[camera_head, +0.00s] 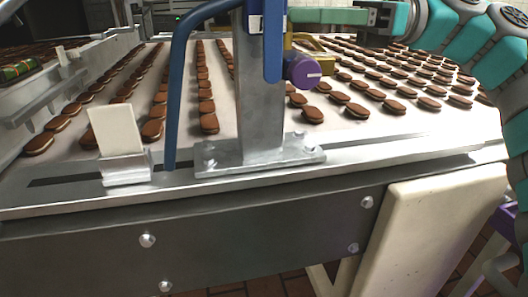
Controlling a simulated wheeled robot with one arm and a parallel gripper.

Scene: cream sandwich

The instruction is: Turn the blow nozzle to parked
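A blue bent tube (181,75) arches from the top of a grey metal post (260,105) and runs down to the left, its lower end near the conveyor's front rail. I take it to be the blow nozzle's pipe. A blue upright part (273,45) sits on the post, with a purple round knob (305,72) bearing a white mark beside it. My teal and grey arm comes in from the right. Its end (372,14) reaches toward the post at the top edge. The fingertips are cut off or hidden there, so their opening and any contact are unclear.
Rows of brown sandwich biscuits (350,108) lie on the white conveyor belt (365,137) behind the post. A cream plate (116,130) stands in a metal holder on the front rail.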

